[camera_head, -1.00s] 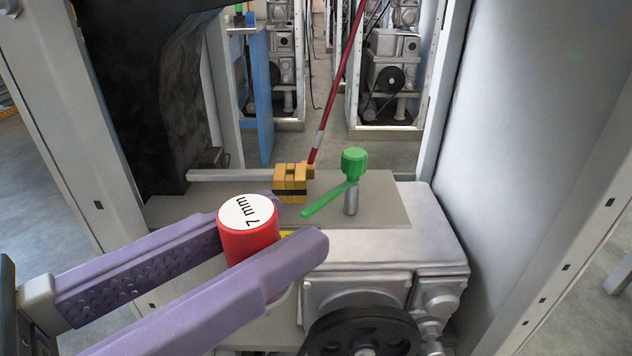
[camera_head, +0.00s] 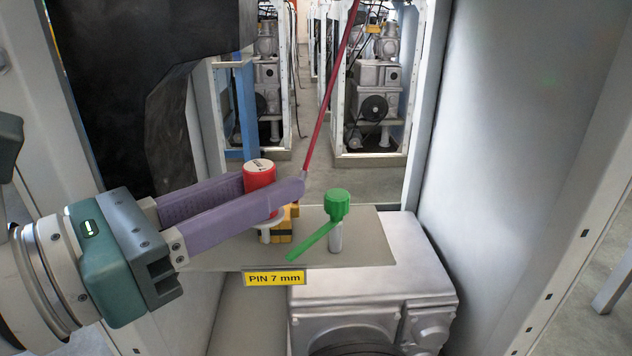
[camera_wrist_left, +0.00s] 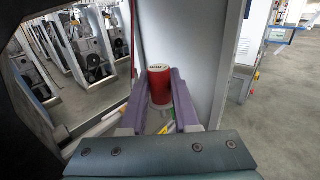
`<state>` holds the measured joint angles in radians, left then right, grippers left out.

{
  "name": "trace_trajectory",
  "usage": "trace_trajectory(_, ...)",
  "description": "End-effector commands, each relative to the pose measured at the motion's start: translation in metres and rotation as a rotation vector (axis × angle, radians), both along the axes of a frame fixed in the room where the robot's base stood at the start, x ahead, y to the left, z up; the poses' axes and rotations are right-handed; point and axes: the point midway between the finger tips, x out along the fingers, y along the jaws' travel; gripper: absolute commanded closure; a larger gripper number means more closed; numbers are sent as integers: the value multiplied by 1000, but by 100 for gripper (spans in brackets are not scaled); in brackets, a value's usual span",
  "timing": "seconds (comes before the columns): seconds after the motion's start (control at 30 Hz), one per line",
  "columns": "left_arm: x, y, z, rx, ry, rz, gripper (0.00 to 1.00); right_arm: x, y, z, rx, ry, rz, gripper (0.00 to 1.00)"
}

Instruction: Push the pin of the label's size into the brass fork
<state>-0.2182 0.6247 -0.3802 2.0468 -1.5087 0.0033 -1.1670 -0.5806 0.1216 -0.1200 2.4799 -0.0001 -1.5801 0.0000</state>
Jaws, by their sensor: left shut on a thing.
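My left gripper (camera_head: 284,185) is shut on the red pin head (camera_head: 259,176), which has a white, marked top. The pin stands upright between the purple fingers; its white collar and pale shank show below them. The brass fork (camera_head: 285,229), yellow with a dark band, is on the grey plate, partly hidden behind the pin and fingers. I cannot tell whether the shank touches it. A yellow label (camera_head: 274,279) on the plate's front edge reads "PIN 7 mm". In the left wrist view the pin head (camera_wrist_left: 160,88) sits between both fingers. My right gripper is not in view.
A green knob with a green arm (camera_head: 338,205) stands on a post right of the fork. A dark red rod (camera_head: 325,100) rises behind the fork. Grey panels flank the grey plate (camera_head: 372,240). A grey machine housing (camera_head: 400,290) is in front.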

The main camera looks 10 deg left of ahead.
Motion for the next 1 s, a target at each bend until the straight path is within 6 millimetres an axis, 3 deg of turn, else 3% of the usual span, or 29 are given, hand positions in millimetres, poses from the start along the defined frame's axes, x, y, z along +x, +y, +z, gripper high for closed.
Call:
trace_trajectory(0.7,74,21,-4,-1,-1,0,100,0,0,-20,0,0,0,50)
trace_trajectory(1.0,77,22,-16,-1,1,-1,100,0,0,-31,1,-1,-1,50)
